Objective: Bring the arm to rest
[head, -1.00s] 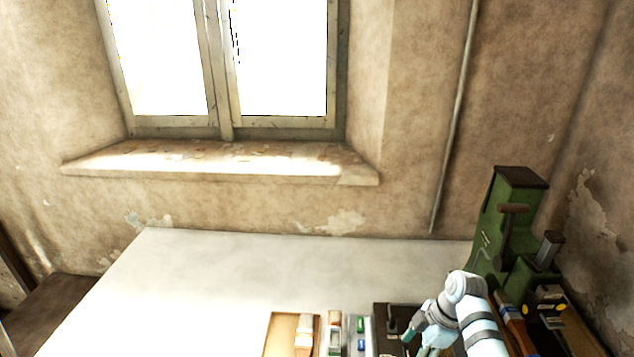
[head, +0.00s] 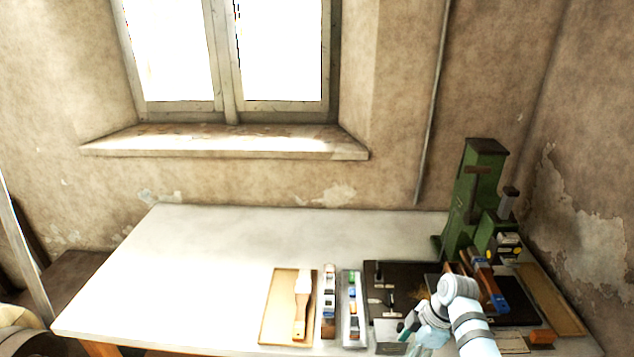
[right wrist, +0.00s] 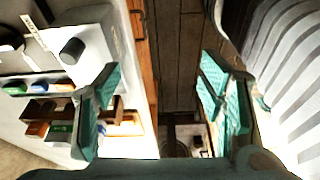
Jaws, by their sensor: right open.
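My right arm comes in from the lower right of the head view. Its gripper (head: 412,332) hangs over the front right part of the table, left of and in front of the green press (head: 478,195). In the right wrist view the gripper (right wrist: 160,105) has its two teal-padded fingers wide apart. Nothing is between them but the table's front edge and the dark floor beyond. My left gripper is not in view.
The pale table (head: 210,250) is clear at left and middle. A wooden tray with a brush (head: 301,300), narrow trays of small parts (head: 351,310) and a dark mat (head: 375,270) lie near the right arm. An orange-brown block (head: 541,337) lies at the front right.

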